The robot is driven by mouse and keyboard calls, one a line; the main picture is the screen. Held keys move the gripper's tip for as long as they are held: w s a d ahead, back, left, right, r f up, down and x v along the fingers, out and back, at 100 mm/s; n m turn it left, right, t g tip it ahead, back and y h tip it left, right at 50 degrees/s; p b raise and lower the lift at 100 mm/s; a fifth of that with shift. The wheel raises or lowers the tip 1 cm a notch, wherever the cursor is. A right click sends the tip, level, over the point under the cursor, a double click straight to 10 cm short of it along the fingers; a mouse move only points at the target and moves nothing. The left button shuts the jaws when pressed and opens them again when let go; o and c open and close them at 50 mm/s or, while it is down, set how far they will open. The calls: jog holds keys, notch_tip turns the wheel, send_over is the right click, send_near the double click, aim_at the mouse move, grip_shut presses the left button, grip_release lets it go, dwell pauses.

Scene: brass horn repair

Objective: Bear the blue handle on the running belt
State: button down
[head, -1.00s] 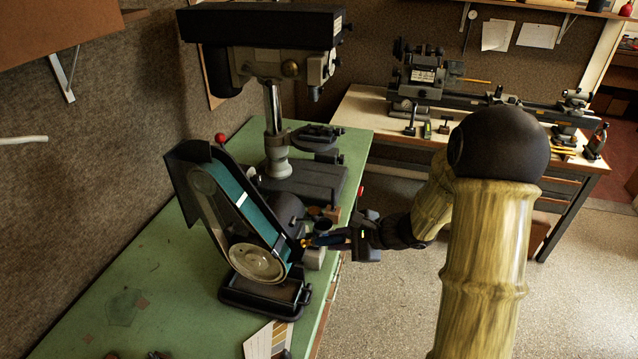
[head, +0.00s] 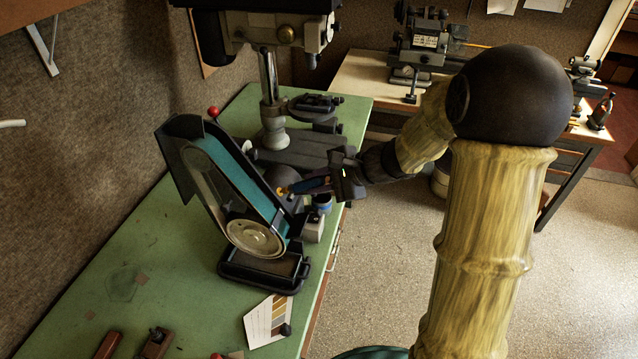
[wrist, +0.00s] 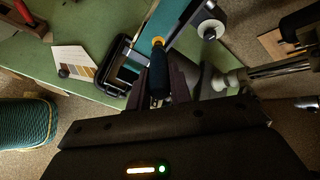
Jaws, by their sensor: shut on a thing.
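My gripper (head: 334,182) is shut on the blue handle (head: 313,186), to the right of the belt sander. The handle points left, with a yellow-orange end near the right edge of the teal belt (head: 237,176). In the wrist view the dark blue handle (wrist: 159,72) stands out from between my fingers (wrist: 160,96), and its yellow end overlaps the teal belt (wrist: 163,22). I cannot tell whether the end touches the belt. The still frames do not show whether the belt runs.
The sander's round wheel cover (head: 255,238) and black base stand on the green bench (head: 170,290). A drill press (head: 270,95) stands behind. A colour chart (head: 267,320) lies in front, near the bench edge. Open floor (head: 390,270) is to the right.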

aim_at(291, 189)
jog(key=shift+b+x, duration=1.55)
jog(key=shift+x, duration=0.7)
jog(key=shift+a+f+b, duration=0.1)
jog(key=shift+a+b, duration=0.2)
jog(key=shift+a, duration=0.2)
jog(key=shift+w, duration=0.1)
jog(key=shift+a, duration=0.1)
jog(key=shift+f, duration=0.1)
jog(key=shift+b+x, duration=0.8)
jog(key=shift+x, duration=0.1)
jog(key=shift+a+b, duration=0.1)
jog(key=shift+b, duration=0.6)
dwell(1.2)
dwell(0.5)
